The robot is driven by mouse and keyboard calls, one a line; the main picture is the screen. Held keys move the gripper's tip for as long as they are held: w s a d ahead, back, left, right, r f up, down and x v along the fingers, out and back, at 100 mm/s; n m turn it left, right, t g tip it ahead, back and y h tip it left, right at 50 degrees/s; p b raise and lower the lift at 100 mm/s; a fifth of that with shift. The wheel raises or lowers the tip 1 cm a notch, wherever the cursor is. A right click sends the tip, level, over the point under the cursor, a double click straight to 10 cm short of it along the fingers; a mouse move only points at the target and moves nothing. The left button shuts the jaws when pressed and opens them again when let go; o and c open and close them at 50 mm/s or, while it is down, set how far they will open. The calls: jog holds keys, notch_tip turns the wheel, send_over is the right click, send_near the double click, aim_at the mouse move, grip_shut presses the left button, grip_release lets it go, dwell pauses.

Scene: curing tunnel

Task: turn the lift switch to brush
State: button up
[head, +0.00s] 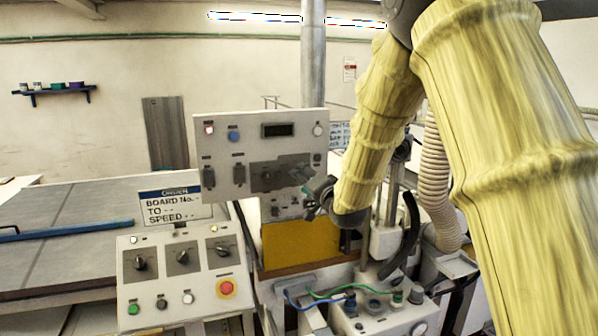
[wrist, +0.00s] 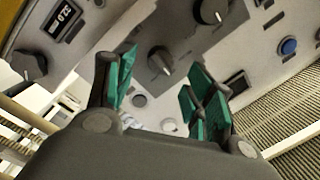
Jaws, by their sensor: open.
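My gripper (head: 312,188) is open and empty in front of the upright grey-white control panel (head: 226,178). In the wrist view, the open teal-padded fingers (wrist: 163,98) stand either side of the picture's middle. A dark rotary knob with a pale pointer edge (wrist: 160,61) shows on a grey plate beyond and between them, apart from both fingers. A second rotary knob (wrist: 211,9) is at the top edge, and a third dark knob (wrist: 30,66) is at left. The labels are too small to read, so I cannot tell which knob is the lift switch.
The panel also has a display (wrist: 63,17) and a blue button (wrist: 288,46). A lower console (head: 165,290) at left carries several knobs and a red stop button (head: 226,287). A ribbed hose (head: 433,185) and a box with cables (head: 375,308) stand at right.

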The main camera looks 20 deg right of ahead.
jog(key=shift+w+a+p, duration=0.15)
jog(key=shift+w+p, duration=0.2)
jog(key=shift+w, duration=0.7)
jog(key=shift+w+a+p, duration=0.15)
jog(key=shift+w+p, duration=0.2)
jog(key=shift+w, duration=0.65)
jog(key=c, duration=1)
